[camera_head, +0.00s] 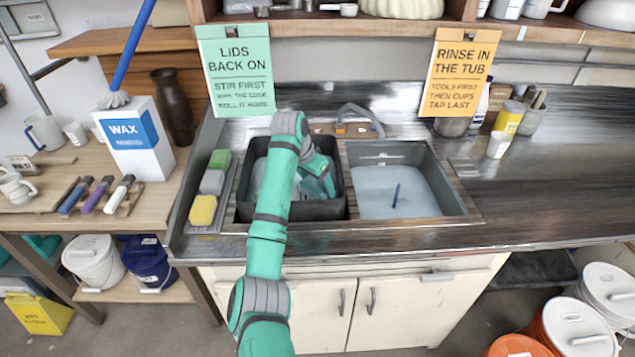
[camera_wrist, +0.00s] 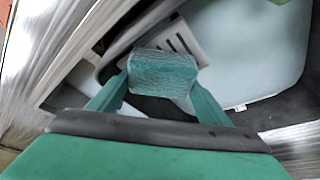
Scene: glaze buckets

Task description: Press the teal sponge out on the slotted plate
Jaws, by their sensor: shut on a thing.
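My gripper (camera_wrist: 160,90) is shut on the teal sponge (camera_wrist: 163,75), a block held across between its two fingertips in the wrist view. A pale grey slotted plate (camera_wrist: 200,52) with dark slots shows just beyond the sponge, partly covered by it. I cannot tell whether the sponge touches the plate. In the head view my gripper (camera_head: 325,180) reaches down into the black tub (camera_head: 291,211) in the left basin. The sponge is not clearly visible there, and my arm covers much of the tub.
A rack (camera_head: 205,228) with green, grey and yellow sponges lies left of the tub. A WAX box (camera_head: 135,140) stands further left. The right counter is mostly clear.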

